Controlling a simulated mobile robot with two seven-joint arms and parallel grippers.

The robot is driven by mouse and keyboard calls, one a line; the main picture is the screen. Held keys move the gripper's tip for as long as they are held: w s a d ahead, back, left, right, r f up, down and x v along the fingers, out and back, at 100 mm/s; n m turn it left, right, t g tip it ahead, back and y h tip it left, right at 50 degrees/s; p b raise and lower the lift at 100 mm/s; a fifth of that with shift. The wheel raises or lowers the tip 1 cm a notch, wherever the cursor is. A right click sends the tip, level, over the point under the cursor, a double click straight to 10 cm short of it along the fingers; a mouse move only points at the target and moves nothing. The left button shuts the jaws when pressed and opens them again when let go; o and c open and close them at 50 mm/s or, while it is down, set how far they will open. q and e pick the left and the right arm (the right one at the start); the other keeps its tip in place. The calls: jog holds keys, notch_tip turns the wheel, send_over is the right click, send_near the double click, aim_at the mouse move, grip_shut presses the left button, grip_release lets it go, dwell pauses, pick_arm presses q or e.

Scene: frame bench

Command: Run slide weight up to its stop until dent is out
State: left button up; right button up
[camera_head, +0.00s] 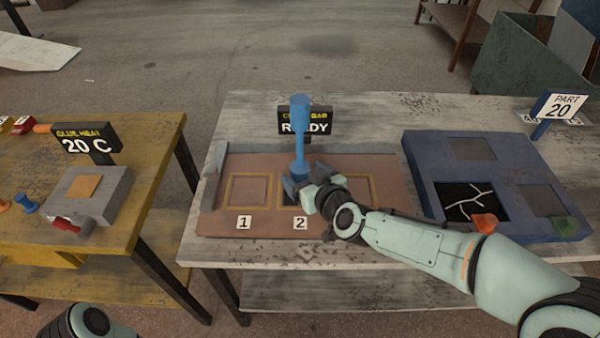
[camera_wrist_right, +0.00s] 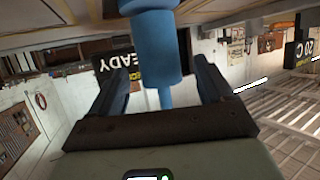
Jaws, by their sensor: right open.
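A blue puller stands upright over the square marked 2 on the brown panel (camera_head: 217,209), with a thick head (camera_head: 300,107) at its top and a thinner rod (camera_head: 300,146) below. The slide weight (camera_head: 299,171) is the thick blue part low on the rod; it also shows in the right wrist view (camera_wrist_right: 155,45). My right gripper (camera_head: 304,180) is open, its fingers on either side of the weight; contact cannot be told. The dent is not visible; the gripper and puller cover much of square 2. Only a rounded part of my left arm shows at bottom left.
A black sign (camera_head: 292,122) reading READY stands behind the puller. A blue tray (camera_head: 424,160) with a cracked black square lies right. A grey heater block (camera_head: 112,190) and its 20 C sign (camera_head: 87,141) are on the yellow bench (camera_head: 150,150) at left.

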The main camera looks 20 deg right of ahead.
aim_at(305, 175)
pick_arm(q)
jog(key=shift+w+a+f, duration=0.15)
jog(key=shift+w+f, duration=0.1)
jog(key=shift+w, duration=0.1)
pick_arm(e)
jog(key=shift+x, duration=1.5)
